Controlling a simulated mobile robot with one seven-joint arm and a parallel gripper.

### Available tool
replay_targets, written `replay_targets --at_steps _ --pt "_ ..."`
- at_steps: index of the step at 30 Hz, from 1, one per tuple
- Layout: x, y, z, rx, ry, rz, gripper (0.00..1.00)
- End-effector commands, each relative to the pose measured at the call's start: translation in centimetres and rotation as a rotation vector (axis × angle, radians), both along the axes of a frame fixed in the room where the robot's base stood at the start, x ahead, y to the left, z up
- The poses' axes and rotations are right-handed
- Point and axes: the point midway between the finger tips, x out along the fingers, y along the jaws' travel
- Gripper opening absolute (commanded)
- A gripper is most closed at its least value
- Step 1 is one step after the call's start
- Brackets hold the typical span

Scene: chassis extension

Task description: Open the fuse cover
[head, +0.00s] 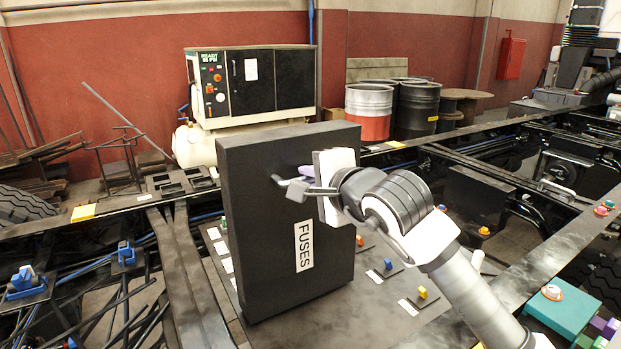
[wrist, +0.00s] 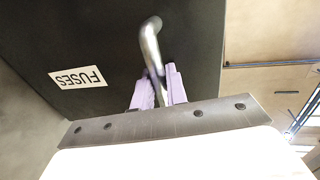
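The fuse cover (head: 265,240) is a black box-like lid with a white FUSES label. It stands steeply raised above a panel (head: 385,305) with small coloured fuses showing on both sides of it. The cover's dark face and upside-down label also fill the left of the wrist view (wrist: 60,40). A bent metal handle (wrist: 151,45) sticks out from this face; it also shows in the head view (head: 282,182). My gripper (wrist: 158,88) has its lavender fingers on either side of the handle, close against it. In the head view, my gripper (head: 306,172) partly hides the handle.
A compressor unit (head: 250,85) and several drums (head: 368,108) stand behind the chassis. Chassis rails (head: 190,260) run left of the panel. A teal block with an orange-and-white button (head: 552,293) sits at the lower right. Floor space shows beyond the rails.

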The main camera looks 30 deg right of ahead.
Motion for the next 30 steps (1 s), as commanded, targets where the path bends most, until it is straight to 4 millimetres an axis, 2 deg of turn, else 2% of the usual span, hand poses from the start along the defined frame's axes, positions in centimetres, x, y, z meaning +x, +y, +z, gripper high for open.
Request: replay_targets --at_steps 8,11,21,25,30 --pt "0.4 0.0 0.0 0.001 0.011 0.001 0.00" --pt "1.6 0.0 0.3 0.001 0.043 0.003 0.00" --pt "8.2 -0.4 1.3 0.014 0.241 0.001 0.00" --pt "9.6 -0.5 1.2 0.018 0.284 0.001 0.00" --pt "10.0 -0.6 1.1 0.017 0.300 0.000 0.00"
